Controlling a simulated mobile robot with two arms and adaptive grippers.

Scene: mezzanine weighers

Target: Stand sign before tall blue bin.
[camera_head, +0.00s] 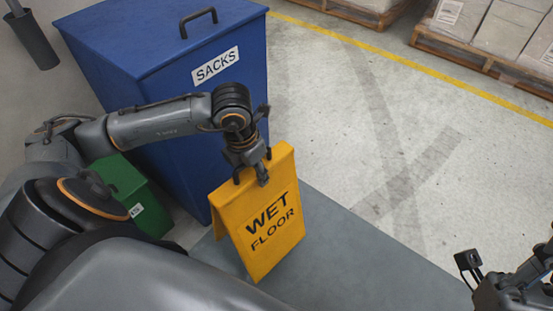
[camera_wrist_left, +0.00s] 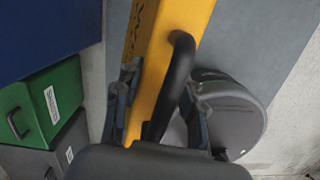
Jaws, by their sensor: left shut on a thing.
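The yellow wet floor sign (camera_head: 262,222) stands about upright in front of the tall blue bin (camera_head: 175,85), which is labelled SACKS. Whether the sign's feet touch the grey floor strip is hidden from me. My left gripper (camera_head: 256,174) is shut on the sign's top edge, at its black handle. In the left wrist view the yellow sign (camera_wrist_left: 165,50) and its black handle (camera_wrist_left: 178,85) lie between the fingers (camera_wrist_left: 160,110). Part of my right arm shows at the lower right of the head view, but its fingertips cannot be made out clearly.
A small green bin (camera_head: 130,190) stands beside the blue bin, partly behind my left arm. A grey bin (camera_wrist_left: 65,150) is next to it in the wrist view. Pallets with boxes (camera_head: 490,45) stand beyond a yellow floor line (camera_head: 400,70). The concrete floor between is clear.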

